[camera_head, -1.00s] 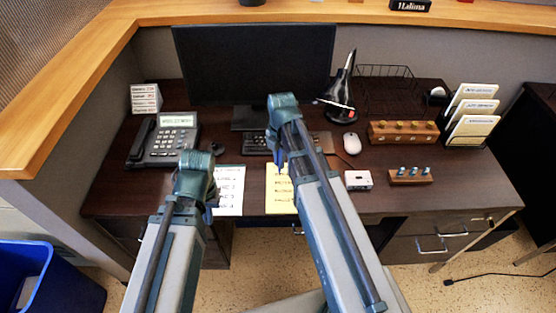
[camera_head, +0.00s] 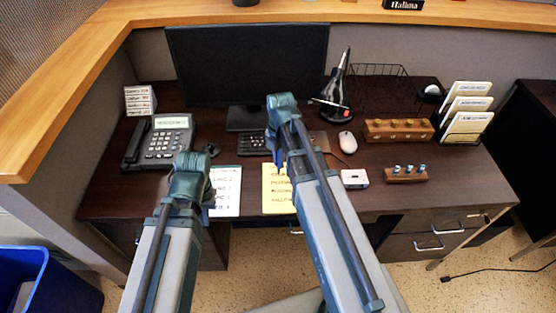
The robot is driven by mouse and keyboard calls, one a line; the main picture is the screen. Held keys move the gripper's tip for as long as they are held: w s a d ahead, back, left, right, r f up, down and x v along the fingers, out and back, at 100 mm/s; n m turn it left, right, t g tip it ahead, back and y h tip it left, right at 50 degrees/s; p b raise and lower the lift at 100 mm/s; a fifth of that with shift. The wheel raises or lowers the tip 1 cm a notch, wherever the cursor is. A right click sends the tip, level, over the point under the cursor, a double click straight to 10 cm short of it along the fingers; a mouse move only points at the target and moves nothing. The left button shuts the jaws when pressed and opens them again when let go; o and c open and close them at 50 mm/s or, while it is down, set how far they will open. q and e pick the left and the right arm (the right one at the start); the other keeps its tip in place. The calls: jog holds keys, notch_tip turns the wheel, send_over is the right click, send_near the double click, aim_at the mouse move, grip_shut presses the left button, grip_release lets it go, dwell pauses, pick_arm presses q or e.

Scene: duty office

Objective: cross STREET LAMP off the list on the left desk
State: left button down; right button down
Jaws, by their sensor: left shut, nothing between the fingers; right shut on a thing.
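A yellow sheet with dark handwritten lines (camera_head: 271,204) lies near the desk's front edge. A white sheet with lines of writing (camera_head: 232,207) lies to its left. The writing is too small for me to pick out STREET LAMP on either. My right gripper (camera_head: 281,166) points down at the top of the yellow sheet, partly hidden by its own arm. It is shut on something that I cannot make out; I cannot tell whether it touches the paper. My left gripper (camera_head: 210,193) is shut and empty at the left edge of the white sheet, mostly hidden by its arm.
The dark desk (camera_head: 335,203) holds a phone (camera_head: 169,142), a monitor (camera_head: 248,70), a keyboard (camera_head: 251,143), a mouse (camera_head: 347,142), a small white box (camera_head: 354,178) and wooden peg blocks (camera_head: 398,130). A blue bin (camera_head: 55,285) stands at lower left.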

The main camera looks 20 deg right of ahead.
jog(key=shift+s+d, duration=0.5)
jog(key=shift+d, duration=1.15)
jog(key=shift+s+d, duration=0.45)
jog(key=shift+d, duration=1.15)
jog(key=shift+s+d, duration=0.5)
jog(key=shift+d, duration=1.15)
dwell(3.1)
